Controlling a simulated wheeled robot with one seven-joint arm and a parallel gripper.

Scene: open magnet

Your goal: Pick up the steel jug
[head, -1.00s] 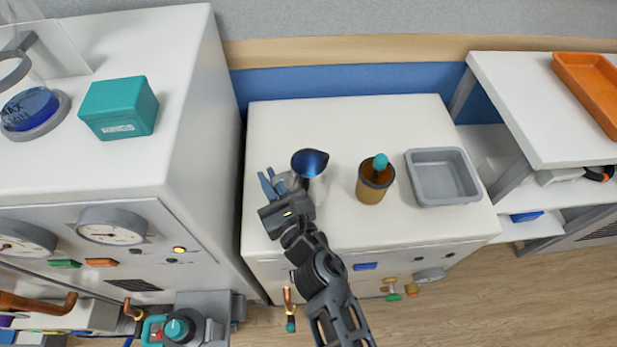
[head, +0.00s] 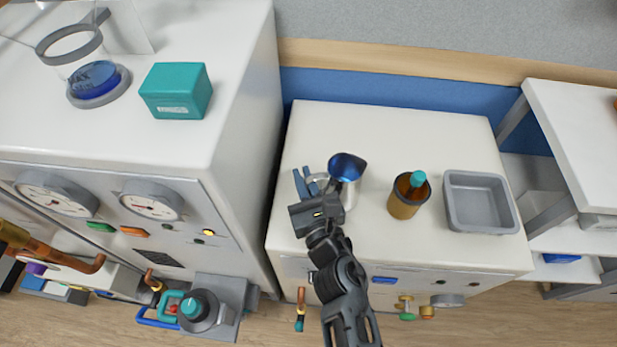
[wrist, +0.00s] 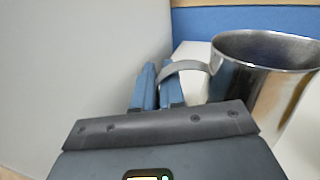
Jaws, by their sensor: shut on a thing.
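The steel jug (head: 347,178) is upright at the left part of the low white cabinet top, with a shiny rim and a blue-looking inside. It also shows in the wrist view (wrist: 262,85), at the right, with its handle (wrist: 186,68) reaching left. My gripper (head: 305,182) is at the left side of the jug, its blue fingers shut on the handle. In the wrist view the fingers (wrist: 158,86) are close together with the handle's end at them. I cannot tell whether the jug's base touches the cabinet top.
A grey tray (head: 451,212) is farther right. A taller white cabinet with a teal box (head: 177,90) rises close on the left. The back of the low top is clear.

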